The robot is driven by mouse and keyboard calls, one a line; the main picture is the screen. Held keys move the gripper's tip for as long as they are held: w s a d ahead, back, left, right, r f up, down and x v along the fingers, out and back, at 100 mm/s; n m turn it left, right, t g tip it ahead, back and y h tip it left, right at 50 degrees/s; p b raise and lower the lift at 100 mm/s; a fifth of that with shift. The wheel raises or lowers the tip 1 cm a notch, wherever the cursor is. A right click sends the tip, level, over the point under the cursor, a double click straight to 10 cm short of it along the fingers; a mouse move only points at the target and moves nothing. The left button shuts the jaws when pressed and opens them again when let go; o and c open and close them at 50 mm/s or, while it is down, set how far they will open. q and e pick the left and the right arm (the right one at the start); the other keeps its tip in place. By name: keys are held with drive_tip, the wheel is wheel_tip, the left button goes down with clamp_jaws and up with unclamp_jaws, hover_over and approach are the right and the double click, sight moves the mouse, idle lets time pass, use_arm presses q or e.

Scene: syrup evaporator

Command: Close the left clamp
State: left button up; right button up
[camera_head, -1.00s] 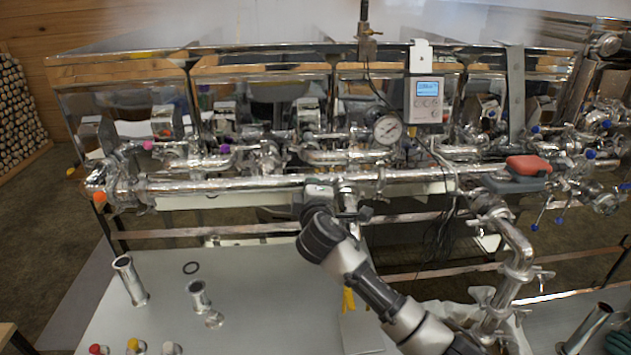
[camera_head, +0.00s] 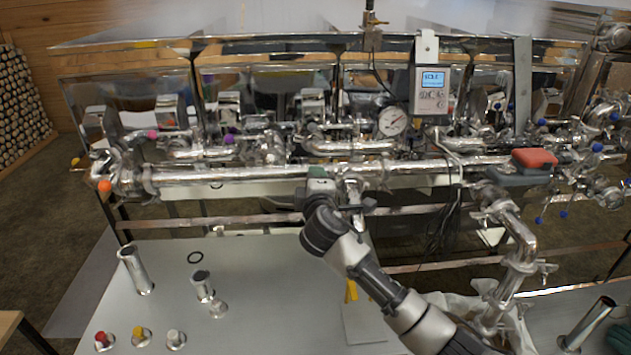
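A long shiny horizontal pipe (camera_head: 230,174) runs across the front of the evaporator. A tee with clamp hardware (camera_head: 352,188) sits near its middle, with a dark wing handle (camera_head: 369,204) at its right. Which fitting is the left clamp is not clear, and small clamp parts are hard to make out. My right gripper (camera_head: 318,177) is at the pipe, just left of the tee. My own wrist and arm partly cover this spot, so the fingers and anything between them cannot be made out clearly. My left gripper is not in view.
Below the pipe is a grey table (camera_head: 270,300) with an upright metal tube (camera_head: 136,270), a short spool (camera_head: 202,286), a black ring (camera_head: 195,257) and several coloured-top pieces. A bent pipe (camera_head: 517,240) stands right of my arm. A red-and-grey block (camera_head: 534,158) lies at the right.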

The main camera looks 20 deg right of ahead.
drive_tip(key=shift+s, duration=0.1)
drive_tip(key=b+v, duration=0.3)
drive_tip(key=v, duration=0.7)
drive_tip(key=shift+s, duration=0.3)
